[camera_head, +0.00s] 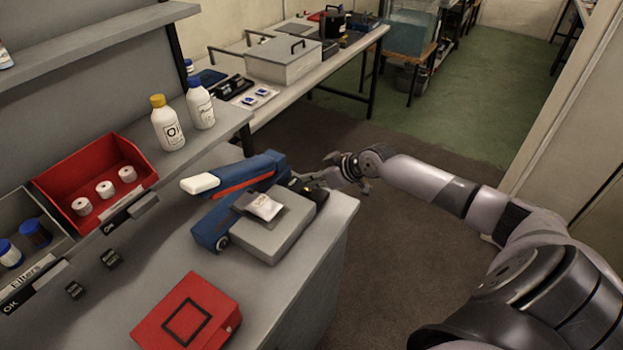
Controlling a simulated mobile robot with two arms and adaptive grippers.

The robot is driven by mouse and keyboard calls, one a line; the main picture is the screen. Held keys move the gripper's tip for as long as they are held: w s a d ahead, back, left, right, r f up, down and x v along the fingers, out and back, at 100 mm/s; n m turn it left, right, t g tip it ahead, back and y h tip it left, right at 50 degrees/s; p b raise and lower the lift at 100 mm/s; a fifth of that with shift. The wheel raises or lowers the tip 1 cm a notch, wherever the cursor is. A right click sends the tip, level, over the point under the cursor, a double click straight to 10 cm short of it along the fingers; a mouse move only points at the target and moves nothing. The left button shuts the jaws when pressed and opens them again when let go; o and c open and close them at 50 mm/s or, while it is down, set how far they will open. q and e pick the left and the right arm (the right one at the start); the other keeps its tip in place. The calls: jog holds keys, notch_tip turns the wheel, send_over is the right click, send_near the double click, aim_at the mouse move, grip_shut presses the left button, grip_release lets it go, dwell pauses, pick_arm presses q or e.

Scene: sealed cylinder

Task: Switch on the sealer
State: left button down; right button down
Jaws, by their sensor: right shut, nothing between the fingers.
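The sealer (232,180) is a blue device with a raised arm, a white handle end and a red strip, standing near the far right end of the grey bench. A grey block (272,238) is in front of it, with a small white pouch (264,207) on a dark patch on top. My right gripper (303,184) is shut and empty, beside the right end of the sealer and behind the block. Whether it touches the sealer I cannot tell. The sealer's switch is not clearly visible. My left gripper is out of view.
A red box (187,316) with a black square lies at the front of the bench (140,262). A red bin (118,160) with white rolls and two white bottles (167,124) stand at the back left. Another bench with a grey case (284,60) is farther off.

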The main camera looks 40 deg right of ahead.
jog(key=r+p, duration=0.4)
jog(key=shift+w+a+r, duration=0.15)
jog(key=shift+w+r, duration=0.1)
jog(key=shift+r, duration=0.1)
jog(key=shift+s+d+r+b, duration=0.15)
jog(key=shift+s+d+b, duration=0.2)
jog(key=shift+s+b, duration=0.1)
jog(key=s+d+r+b, duration=0.1)
jog(key=s+r, duration=0.3)
jog(key=r, duration=0.3)
jog(key=shift+s+d, duration=0.3)
